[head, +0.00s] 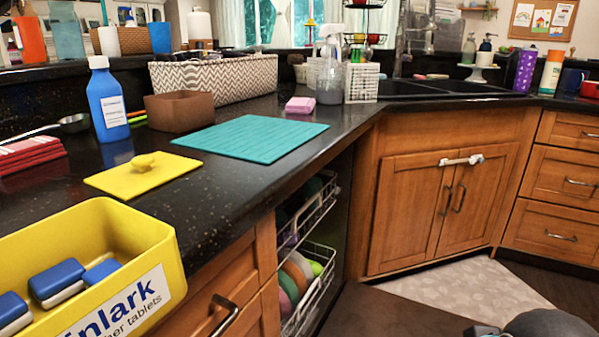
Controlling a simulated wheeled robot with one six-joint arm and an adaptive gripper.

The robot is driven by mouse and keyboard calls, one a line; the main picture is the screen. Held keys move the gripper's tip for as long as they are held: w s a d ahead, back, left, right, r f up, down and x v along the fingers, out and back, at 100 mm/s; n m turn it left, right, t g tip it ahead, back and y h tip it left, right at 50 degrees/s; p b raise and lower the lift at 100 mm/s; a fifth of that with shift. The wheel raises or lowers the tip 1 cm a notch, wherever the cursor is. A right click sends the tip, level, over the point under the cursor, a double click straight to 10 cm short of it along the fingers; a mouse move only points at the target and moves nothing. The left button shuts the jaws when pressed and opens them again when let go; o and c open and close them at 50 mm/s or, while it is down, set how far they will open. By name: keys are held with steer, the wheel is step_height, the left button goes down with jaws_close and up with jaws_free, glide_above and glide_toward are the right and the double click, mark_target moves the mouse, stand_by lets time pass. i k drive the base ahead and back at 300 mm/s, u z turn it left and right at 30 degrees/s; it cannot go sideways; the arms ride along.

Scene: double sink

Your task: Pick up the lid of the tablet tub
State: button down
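The yellow lid (118,182) lies flat on the black counter, with its round yellow knob (144,162) pointing up. The lid is off the tub and apart from it. The yellow tablet tub (150,243) stands open at the lower left, nearer than the lid, and is cut off by the picture's edge. Several blue-and-white tablets (57,282) lie inside it. Its front carries a white label with partly visible lettering. My gripper is not in view, and nothing is holding the lid.
A teal mat (250,138) lies right of the lid. A blue bottle (108,100), a brown box (180,110) and folded red cloths (30,152) stand behind or left of it. Below, an open dishwasher space shows racks (305,275). The sink (440,88) is farther back.

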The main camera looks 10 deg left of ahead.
mark_target(129, 181)
steer(key=k, duration=0.5)
steer(key=u, duration=0.6)
steer(key=i, duration=0.25)
steer(key=u, duration=1.3)
